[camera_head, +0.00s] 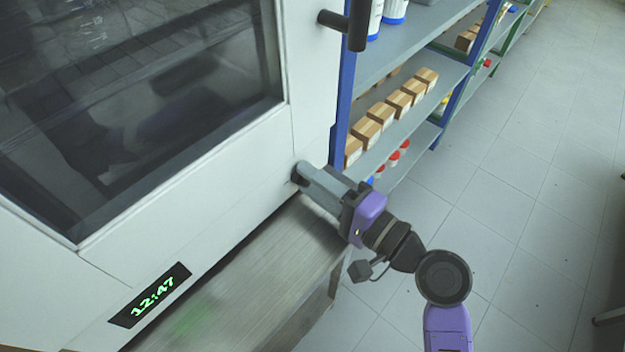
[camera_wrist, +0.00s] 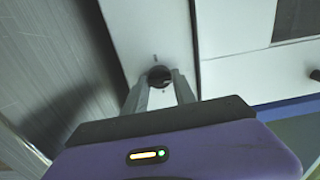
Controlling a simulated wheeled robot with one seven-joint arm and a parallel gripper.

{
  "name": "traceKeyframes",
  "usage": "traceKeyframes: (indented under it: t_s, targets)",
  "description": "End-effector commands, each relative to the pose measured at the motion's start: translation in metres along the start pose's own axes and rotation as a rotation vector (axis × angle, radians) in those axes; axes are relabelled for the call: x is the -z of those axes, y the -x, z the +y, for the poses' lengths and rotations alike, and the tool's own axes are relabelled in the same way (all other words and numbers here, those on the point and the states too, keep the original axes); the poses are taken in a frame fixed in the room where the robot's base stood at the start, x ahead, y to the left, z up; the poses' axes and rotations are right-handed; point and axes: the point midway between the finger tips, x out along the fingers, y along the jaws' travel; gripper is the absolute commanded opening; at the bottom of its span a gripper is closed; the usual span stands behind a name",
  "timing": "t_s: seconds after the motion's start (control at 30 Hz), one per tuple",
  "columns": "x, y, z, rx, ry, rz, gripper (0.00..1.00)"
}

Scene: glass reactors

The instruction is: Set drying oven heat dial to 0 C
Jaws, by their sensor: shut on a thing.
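The drying oven (camera_head: 240,204) is a white cabinet with a dark glass door at the left of the head view. Its heat dial (camera_head: 298,172) is a small dark round knob low on the front, near the right edge. In the wrist view the dial (camera_wrist: 159,75) shows between my fingertips, with a small dark mark above it on the white panel. My gripper (camera_head: 304,176) is shut on the dial, one finger on each side; it also shows in the wrist view (camera_wrist: 160,84). The dial's scale and setting cannot be read.
A green clock display (camera_head: 150,295) reads 12:47 on the oven's lower front. A metal bench surface (camera_head: 240,275) lies below my gripper. A dark door handle (camera_head: 357,25) sticks out above. Blue-framed shelves (camera_head: 400,104) with small boxes stand behind; open tiled floor is at the right.

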Motion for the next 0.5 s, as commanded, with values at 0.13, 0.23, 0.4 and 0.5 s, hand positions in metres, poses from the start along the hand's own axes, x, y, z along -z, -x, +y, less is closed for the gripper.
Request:
traceKeyframes:
  t_s: [0.13, 0.23, 0.4, 0.5]
  targets:
    - [-0.0006, 0.0002, 0.0019, -0.004, 0.000, -0.002, 0.00]
    - [-0.0006, 0.0002, 0.0019, -0.004, -0.001, -0.002, 0.38]
    - [-0.0004, 0.0001, 0.0012, -0.002, -0.001, -0.001, 0.53]
    - [-0.0004, 0.0000, 0.0009, -0.002, -0.001, -0.001, 0.53]
